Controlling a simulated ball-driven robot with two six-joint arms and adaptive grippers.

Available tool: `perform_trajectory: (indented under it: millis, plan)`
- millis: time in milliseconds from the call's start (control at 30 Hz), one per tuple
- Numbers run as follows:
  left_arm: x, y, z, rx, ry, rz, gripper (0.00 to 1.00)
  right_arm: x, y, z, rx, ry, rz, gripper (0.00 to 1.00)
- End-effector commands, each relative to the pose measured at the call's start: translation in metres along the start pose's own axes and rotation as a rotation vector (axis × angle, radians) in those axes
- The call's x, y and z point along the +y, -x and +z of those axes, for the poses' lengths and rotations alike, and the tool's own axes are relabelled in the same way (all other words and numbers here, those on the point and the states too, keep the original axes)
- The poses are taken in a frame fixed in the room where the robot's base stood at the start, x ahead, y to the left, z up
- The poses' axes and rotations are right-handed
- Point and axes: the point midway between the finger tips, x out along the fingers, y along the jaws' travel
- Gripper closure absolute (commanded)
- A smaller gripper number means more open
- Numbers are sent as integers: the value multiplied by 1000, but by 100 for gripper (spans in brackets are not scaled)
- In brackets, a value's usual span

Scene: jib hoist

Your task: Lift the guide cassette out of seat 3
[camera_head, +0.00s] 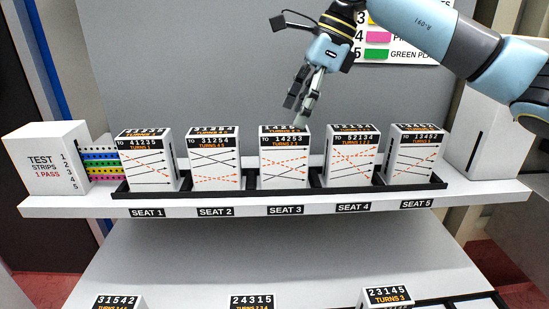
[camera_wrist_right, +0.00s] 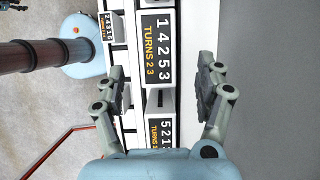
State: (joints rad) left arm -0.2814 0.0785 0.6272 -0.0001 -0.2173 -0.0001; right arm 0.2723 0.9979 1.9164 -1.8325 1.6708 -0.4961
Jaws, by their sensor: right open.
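The guide cassette (camera_head: 285,165) stands upright in seat 3, the middle seat of the black rack. It is a white box with crossing arrows on its front and a black top marked 14253, TURNS 2 3. My right gripper (camera_head: 299,117) points down at its top edge, slightly right of centre. In the right wrist view the cassette top (camera_wrist_right: 158,45) lies ahead of and between the spread fingers of the right gripper (camera_wrist_right: 163,85). The fingers are open with nothing held. My left gripper is not in view.
Similar cassettes stand close by in seat 2 (camera_head: 216,163) and seat 4 (camera_head: 351,160), with more in seats 1 and 5. A test strips box (camera_head: 47,160) stands at the left end of the shelf. More cassettes (camera_head: 251,302) show lower down. A grey panel rises behind.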

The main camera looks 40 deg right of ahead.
Motion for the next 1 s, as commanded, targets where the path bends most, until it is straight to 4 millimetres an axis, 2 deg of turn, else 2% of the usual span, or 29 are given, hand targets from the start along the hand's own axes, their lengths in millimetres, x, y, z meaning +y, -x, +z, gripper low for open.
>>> perform_trajectory:
  millis: [33, 100, 200, 367, 633, 800, 1000]
  plan:
    - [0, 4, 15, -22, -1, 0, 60, 2, -8, 1, -3, -1, 6, 29]
    - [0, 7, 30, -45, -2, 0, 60, 2, -20, 2, -4, -1, 7, 29]
    - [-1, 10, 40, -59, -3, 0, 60, 2, -36, 2, -4, -1, 6, 29]
    - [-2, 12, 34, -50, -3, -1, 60, 2, -50, 2, -3, -1, 5, 29]
    - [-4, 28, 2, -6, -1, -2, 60, 6, -88, 4, -5, -3, 6, 29]
    - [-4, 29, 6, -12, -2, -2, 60, 5, -101, 3, -3, 0, 3, 29]
    - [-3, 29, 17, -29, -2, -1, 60, 4, -101, 2, -3, 0, 2, 30]
